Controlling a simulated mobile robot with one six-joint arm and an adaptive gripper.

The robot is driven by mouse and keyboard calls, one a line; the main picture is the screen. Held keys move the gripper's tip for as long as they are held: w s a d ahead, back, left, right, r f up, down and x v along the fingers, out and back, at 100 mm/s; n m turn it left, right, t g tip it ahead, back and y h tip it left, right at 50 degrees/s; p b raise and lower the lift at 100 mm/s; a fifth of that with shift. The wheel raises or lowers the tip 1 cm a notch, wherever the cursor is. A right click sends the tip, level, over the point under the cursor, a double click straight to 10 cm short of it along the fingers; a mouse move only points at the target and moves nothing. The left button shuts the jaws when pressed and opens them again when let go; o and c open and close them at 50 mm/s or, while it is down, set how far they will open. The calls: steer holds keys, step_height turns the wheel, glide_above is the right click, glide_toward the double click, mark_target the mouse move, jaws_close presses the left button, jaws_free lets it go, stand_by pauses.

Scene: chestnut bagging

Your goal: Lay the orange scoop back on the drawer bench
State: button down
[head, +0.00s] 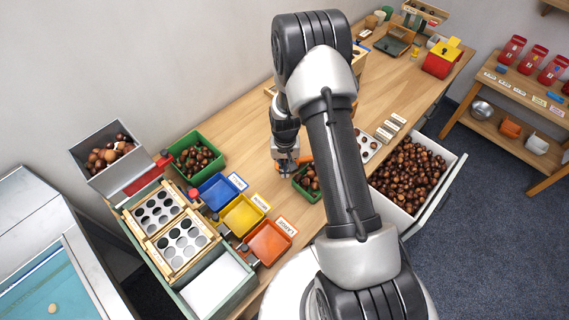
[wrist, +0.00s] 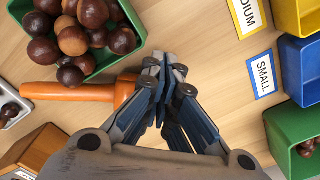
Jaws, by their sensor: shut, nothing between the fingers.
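The orange scoop (wrist: 70,91) lies on the wooden bench (wrist: 215,80) in the wrist view, its handle pointing left. Its right end is hidden behind my fingers. In the head view only a small orange part of the scoop (head: 305,160) shows beside my gripper (head: 287,166). My gripper (wrist: 160,72) is shut and empty, over or just beside the right end of the scoop. I cannot tell whether they touch. A green tray of chestnuts (wrist: 138,22) stands right beside the scoop; it also shows in the head view (head: 299,190).
Blue (head: 218,192), yellow (head: 241,214) and orange (head: 267,242) bins with size labels stand left of my arm. A second green tray (head: 219,158) holds chestnuts. A white drawer (head: 452,168) full of chestnuts stands open at the right. Bare bench lies farther back.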

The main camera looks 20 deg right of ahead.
steer(key=shift+f+b, duration=0.4)
steer(key=shift+f, duration=1.45)
steer(key=w, duration=0.1)
steer(key=w+d+b, duration=0.1)
steer(key=w, duration=0.1)
steer(key=shift+d+f, duration=0.1)
steer(key=shift+f, duration=0.05)
steer(key=shift+w+d, duration=0.15)
steer(key=shift+w, duration=0.15)
steer(key=shift+r, duration=0.25)
